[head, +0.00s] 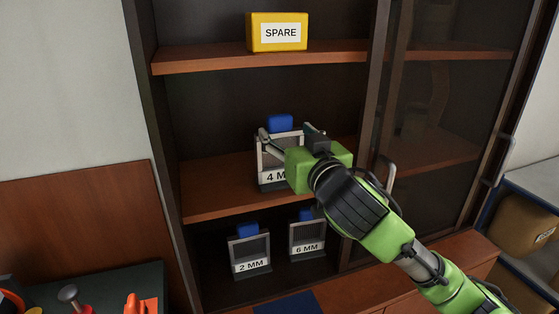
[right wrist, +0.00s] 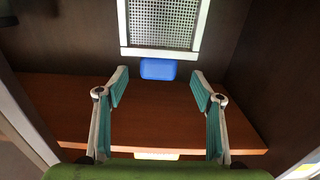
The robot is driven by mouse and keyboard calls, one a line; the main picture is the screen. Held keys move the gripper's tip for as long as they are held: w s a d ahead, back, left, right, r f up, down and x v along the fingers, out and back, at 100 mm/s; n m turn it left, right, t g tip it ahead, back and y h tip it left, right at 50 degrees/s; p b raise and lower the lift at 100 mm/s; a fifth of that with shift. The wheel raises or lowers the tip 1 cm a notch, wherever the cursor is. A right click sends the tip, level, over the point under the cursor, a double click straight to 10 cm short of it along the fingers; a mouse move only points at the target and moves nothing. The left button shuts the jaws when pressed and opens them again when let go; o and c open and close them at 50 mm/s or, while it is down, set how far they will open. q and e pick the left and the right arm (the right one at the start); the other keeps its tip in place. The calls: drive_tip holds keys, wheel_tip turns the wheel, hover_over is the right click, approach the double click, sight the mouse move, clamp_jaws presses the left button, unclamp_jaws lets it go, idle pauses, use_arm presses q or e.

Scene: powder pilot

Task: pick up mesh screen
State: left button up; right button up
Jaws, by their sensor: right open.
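The 4 MM mesh screen (head: 268,160) stands upright on the middle shelf, with a blue block handle (head: 280,123) on its top. My right gripper (head: 290,131) is in front of it and hides part of its frame and label. In the right wrist view, the mesh screen (right wrist: 166,24) is at the top and its blue handle (right wrist: 158,69) hangs below it, so the picture looks inverted. The right gripper (right wrist: 160,89) is open and empty there; its fingertips are to either side of the handle's line, apart from it. My left gripper is not in view.
The 2 MM screen (head: 250,251) and 6 MM screen (head: 307,238) stand on the lower level. A yellow SPARE box (head: 277,31) sits on the upper shelf (head: 210,59). A glass door (head: 428,110) with a handle (head: 388,174) is at the right. Tools lie on a dark surface at lower left.

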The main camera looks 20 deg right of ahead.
sight(282, 125)
drive_tip(key=shift+w, duration=0.4)
drive_tip(key=shift+w+r+p, duration=0.15)
drive_tip(key=shift+w+p, duration=0.25)
drive_tip(key=shift+w, duration=0.1)
drive_tip(key=w+p, duration=0.1)
drive_tip(key=w, duration=0.2)
drive_tip(key=shift+w, duration=0.7)
drive_tip(key=shift+s, duration=0.1)
drive_tip(key=c, duration=1.6)
clamp_jaws()
